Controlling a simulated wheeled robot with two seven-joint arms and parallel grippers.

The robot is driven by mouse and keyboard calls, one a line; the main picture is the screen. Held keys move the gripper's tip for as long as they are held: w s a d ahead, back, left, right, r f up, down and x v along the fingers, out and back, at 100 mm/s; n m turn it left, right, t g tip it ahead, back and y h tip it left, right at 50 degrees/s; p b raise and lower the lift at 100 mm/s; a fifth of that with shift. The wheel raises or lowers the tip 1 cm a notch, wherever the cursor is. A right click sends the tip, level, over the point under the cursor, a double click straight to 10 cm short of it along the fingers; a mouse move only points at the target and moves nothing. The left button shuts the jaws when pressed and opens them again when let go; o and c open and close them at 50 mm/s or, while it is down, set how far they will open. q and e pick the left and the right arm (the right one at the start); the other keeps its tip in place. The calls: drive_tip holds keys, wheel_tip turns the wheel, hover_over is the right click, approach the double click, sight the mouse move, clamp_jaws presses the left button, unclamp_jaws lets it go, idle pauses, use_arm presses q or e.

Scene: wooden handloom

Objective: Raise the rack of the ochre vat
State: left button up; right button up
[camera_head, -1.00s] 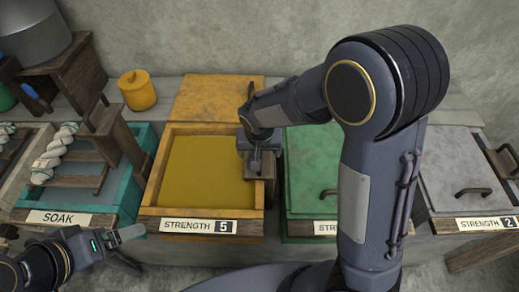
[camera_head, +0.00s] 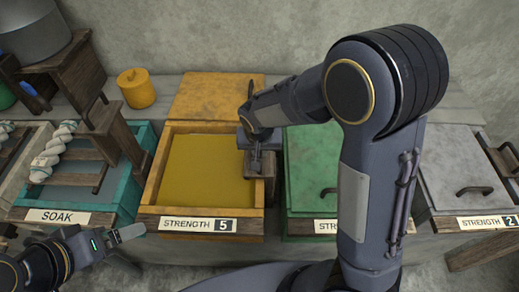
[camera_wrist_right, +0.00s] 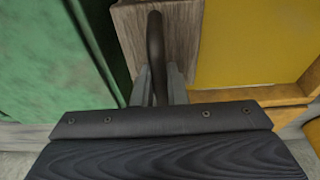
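The ochre vat (camera_head: 151,194) stands in the middle of the row, labelled STRENGTH 5, its yellow bath (camera_head: 205,172) uncovered. A wooden rack post (camera_head: 268,186) stands at its right edge; in the right wrist view the post (camera_wrist_right: 184,30) carries a dark upright handle (camera_wrist_right: 155,40). My right gripper (camera_head: 256,162) is over that edge. Its fingers (camera_wrist_right: 158,88) lie close on both sides of the handle and appear shut on it. The rest of the rack is not visible. My left gripper (camera_head: 130,235) is low at the front left, away from the vat; its finger gap is unclear.
The teal SOAK vat (camera_head: 130,195) on the left has a raised wooden rack with pale twisted yarn (camera_head: 52,150). A green lidded vat (camera_head: 308,170) adjoins on the right. A grey lidded vat (camera_head: 450,170) stands farther right. An ochre jar (camera_head: 136,90) stands behind.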

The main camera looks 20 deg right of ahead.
clamp_jaws()
drive_tip(key=w+p+v, duration=0.2)
drive_tip(key=p+v, duration=0.5)
drive_tip(key=v, duration=0.2)
drive_tip(key=w+d+r+p+v, duration=0.1)
drive_tip(key=w+p+v, duration=0.1)
drive_tip(key=p+v, duration=0.5)
drive_tip(key=shift+w+p+v, duration=0.2)
drive_tip(key=shift+p+v, duration=0.15)
drive_tip(key=shift+v, duration=0.55)
drive_tip(key=shift+s+r, duration=0.1)
drive_tip(key=o, duration=1.9)
unclamp_jaws()
drive_tip(key=shift+s+d, duration=0.1)
drive_tip(key=shift+c, duration=0.2)
drive_tip(key=w+p+v, duration=0.1)
drive_tip(key=p+v, duration=0.4)
drive_tip(key=v, duration=0.1)
drive_tip(key=shift+w+d+r, duration=0.15)
drive_tip(key=shift+d+r, duration=0.05)
drive_tip(key=shift+r, duration=0.35)
